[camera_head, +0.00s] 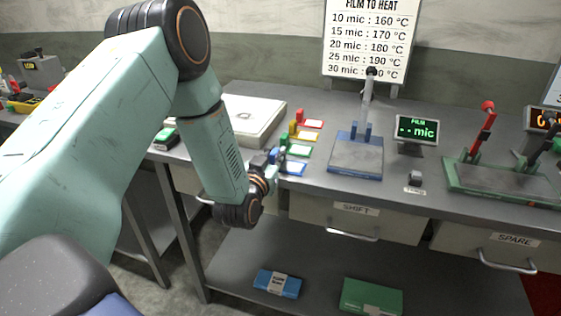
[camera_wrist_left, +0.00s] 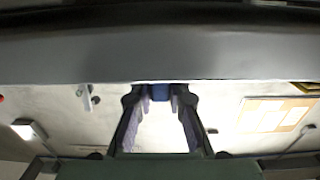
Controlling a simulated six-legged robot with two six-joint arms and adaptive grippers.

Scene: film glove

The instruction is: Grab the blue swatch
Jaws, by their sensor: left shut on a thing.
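The blue swatch (camera_head: 293,168) is at the front of a row of coloured swatches near the bench's front edge. Its flat part shows just right of my left gripper (camera_head: 272,160), whose arm comes in from the left. The gripper is shut on the blue swatch's upright part, and the fingers partly hide it. In the left wrist view a blue piece (camera_wrist_left: 160,92) sits between the tips of my left gripper (camera_wrist_left: 160,100). I cannot tell whether the swatch is off the bench. My right gripper is not in view.
Green (camera_head: 299,150), yellow (camera_head: 305,136) and red (camera_head: 313,124) swatches lie behind the blue one. A blue-based sealer (camera_head: 356,155) stands to the right, and a white box (camera_head: 250,115) behind to the left. Drawers (camera_head: 360,222) and a lower shelf (camera_head: 330,277) are below the bench top.

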